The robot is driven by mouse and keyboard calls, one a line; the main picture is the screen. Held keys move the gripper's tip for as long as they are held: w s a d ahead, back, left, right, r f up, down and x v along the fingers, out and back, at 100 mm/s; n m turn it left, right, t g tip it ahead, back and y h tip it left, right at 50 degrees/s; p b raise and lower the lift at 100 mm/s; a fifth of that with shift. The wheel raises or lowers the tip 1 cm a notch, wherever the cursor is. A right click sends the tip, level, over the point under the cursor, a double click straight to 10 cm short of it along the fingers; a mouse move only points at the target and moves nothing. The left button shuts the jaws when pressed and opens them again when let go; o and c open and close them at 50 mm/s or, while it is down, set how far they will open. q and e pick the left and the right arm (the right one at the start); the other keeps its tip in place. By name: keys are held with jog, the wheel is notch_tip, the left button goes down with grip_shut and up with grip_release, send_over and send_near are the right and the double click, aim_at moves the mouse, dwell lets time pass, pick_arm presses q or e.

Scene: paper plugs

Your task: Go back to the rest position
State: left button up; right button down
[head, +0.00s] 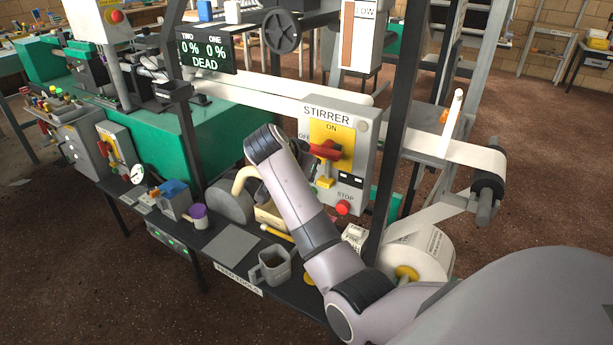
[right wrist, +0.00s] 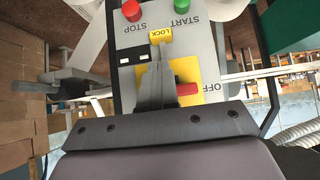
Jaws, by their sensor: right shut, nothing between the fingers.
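My right arm reaches in from the lower right in the head view. In the right wrist view, the picture is upside down and my right gripper (right wrist: 156,70) is shut and empty, pointing at the box's face. Its fingers lie near the yellow LOCK tab (right wrist: 160,35) and beside the red switch handle (right wrist: 187,88). The red handle (head: 326,150) also shows in the head view. I cannot tell whether the fingers touch the box. My left gripper is in neither view.
A dark shelf (head: 215,270) below the box holds a grey mug (head: 272,266), a purple cup (head: 198,216) and a blue-topped box (head: 174,192). A paper roll (head: 425,250) sits right of my arm. Dark frame posts (head: 392,130) stand close to the box. Open brown floor lies left.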

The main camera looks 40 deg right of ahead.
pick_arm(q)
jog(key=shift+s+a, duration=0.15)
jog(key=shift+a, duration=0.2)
pick_arm(e)
jog(key=shift+s+a+r, duration=0.1)
jog(key=shift+a+r, duration=0.1)
jog(key=shift+r, duration=0.1)
jog(key=s+a+f+n+t+y, duration=0.1)
jog(key=s+a+f+n+t, duration=0.15)
jog(key=f, duration=0.35)
jog(key=s+a+f+n+t+y, duration=0.1)
jog(key=s+a+f+n+y, duration=0.1)
jog(key=s+f+n, duration=0.35)
jog(key=s+a+f+n+t+y, duration=0.1)
jog(key=a+f+n, duration=0.1)
jog(key=f, duration=0.6)
jog(key=s+a+f+n+t+y, duration=0.1)
jog(key=s+a+n+y, duration=0.2)
jog(key=s, duration=0.6)
jog(key=s+a+f+n+t+y, duration=0.1)
jog(key=s+a+f+n+y, duration=0.1)
jog(key=s+a, duration=0.6)
jog(key=shift+s+f+n+y, duration=0.2)
jog(key=shift+s+n+y, duration=0.2)
jog(key=shift+s+y, duration=0.3)
